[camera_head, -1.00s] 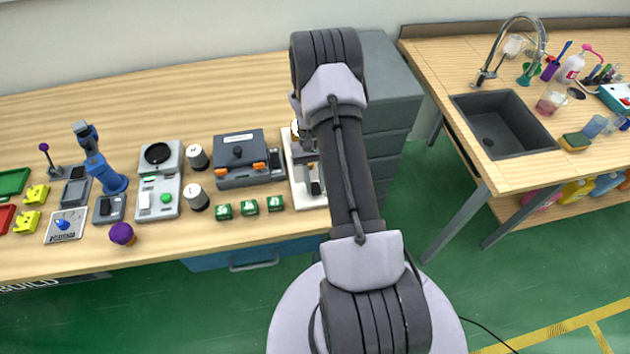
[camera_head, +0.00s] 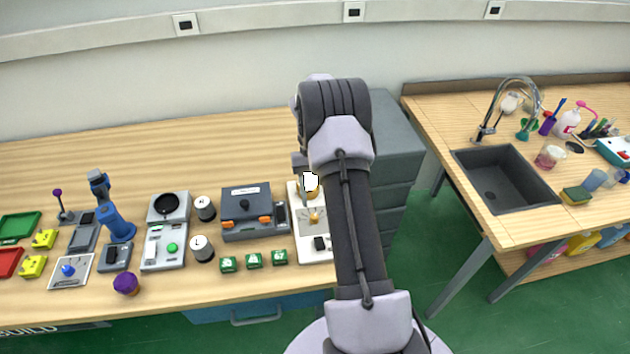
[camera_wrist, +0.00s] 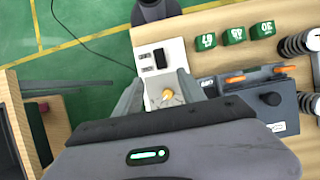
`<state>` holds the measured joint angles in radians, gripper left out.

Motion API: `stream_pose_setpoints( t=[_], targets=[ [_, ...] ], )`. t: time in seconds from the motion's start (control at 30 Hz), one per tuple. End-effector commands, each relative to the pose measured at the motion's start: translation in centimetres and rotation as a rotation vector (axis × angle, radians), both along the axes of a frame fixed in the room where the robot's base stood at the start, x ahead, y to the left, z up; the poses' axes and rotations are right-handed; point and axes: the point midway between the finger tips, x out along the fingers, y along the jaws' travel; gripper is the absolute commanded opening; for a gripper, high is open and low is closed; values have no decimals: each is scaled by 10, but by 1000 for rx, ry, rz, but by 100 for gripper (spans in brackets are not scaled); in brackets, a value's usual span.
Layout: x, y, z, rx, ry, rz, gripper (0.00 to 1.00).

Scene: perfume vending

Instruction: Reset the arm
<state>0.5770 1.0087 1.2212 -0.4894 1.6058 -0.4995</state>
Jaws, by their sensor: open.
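My arm rises through the middle of the head view and bends over the bench beside the grey drawer unit. My gripper (camera_wrist: 158,90) shows in the wrist view with its two grey fingers spread apart and nothing held between them. It is above a white device (camera_wrist: 176,60) with an orange knob (camera_wrist: 167,94), which shows between the fingers. In the head view the same white device (camera_head: 316,246) lies left of my arm, partly covered by it. My gripper is mostly hidden behind the arm there.
A dark box with orange handles (camera_head: 246,206) and green cubes (camera_head: 254,260) lie left of the device. Grey drawers (camera_head: 398,135) stand close to the right of my arm. A sink (camera_head: 503,182) is on the right-hand counter. The back of the left bench (camera_head: 150,150) is clear.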

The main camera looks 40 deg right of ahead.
Motion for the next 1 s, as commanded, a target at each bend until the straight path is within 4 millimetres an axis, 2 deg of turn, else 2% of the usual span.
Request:
stream_pose_setpoints(
  t=[0.03,0.1,0.2,0.73,0.77,0.87,0.93,1.0],
  targets=[
    [4,-3,13,-2,-2,1,47],
    [9,-5,24,-1,-1,0,47],
    [12,-8,32,-1,-1,1,47],
    [16,-5,39,-6,-10,5,47],
    [18,0,45,-13,-24,12,47],
    [27,35,82,-55,-112,40,47],
    [25,76,116,-90,-207,66,47],
    [11,121,145,-117,-312,85,47]
  ],
)
